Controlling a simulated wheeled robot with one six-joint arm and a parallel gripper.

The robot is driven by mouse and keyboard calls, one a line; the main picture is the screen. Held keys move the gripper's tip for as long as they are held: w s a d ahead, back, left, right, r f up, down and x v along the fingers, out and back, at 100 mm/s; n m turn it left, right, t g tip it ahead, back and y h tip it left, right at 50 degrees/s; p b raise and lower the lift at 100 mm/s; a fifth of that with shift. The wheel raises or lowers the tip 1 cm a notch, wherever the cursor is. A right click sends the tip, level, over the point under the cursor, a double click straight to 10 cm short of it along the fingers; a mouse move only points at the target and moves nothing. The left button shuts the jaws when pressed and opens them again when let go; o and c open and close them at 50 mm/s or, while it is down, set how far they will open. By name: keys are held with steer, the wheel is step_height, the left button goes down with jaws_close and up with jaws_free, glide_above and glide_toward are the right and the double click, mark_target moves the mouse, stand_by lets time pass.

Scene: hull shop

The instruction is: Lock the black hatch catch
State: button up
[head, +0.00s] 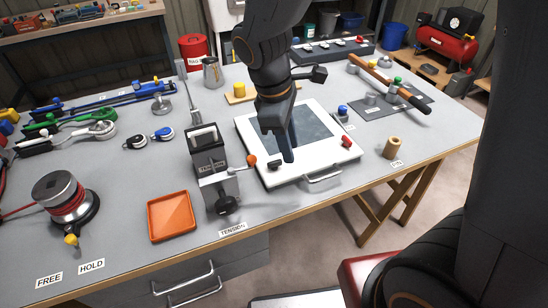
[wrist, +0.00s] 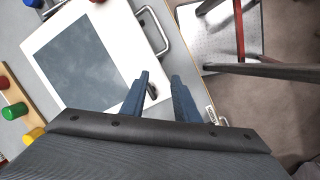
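The hatch is a white frame (head: 320,172) around a dark grey panel, lying on the bench; it also shows in the wrist view (wrist: 45,48). The small black hatch catch (head: 275,164) sits on the frame's near edge, left of the metal handle. In the wrist view the black catch (wrist: 152,91) shows between my fingers, close to the left one. My gripper (head: 288,157) points down over this edge. In the wrist view my gripper (wrist: 160,78) is open, with a clear gap between the fingers. I cannot tell whether a finger touches the catch.
A red catch (head: 346,142) sits on the frame's right side. A metal handle (head: 323,177) sticks out at the near edge. The tension device (head: 210,165) with an orange-knobbed lever (head: 250,160) stands close on the left. An orange tray (head: 171,215) and a wooden pin (head: 392,148) lie nearby.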

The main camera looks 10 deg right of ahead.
mark_target(275, 162)
steer(key=w+a+n+t+h, duration=0.1)
steer(key=w+a+n+h, duration=0.1)
steer(key=a+n, duration=0.45)
steer(key=shift+n, duration=0.45)
steer(key=x, duration=0.8)
steer(key=shift+w+a, duration=0.1)
steer(key=shift+w, duration=0.05)
jaws_close()
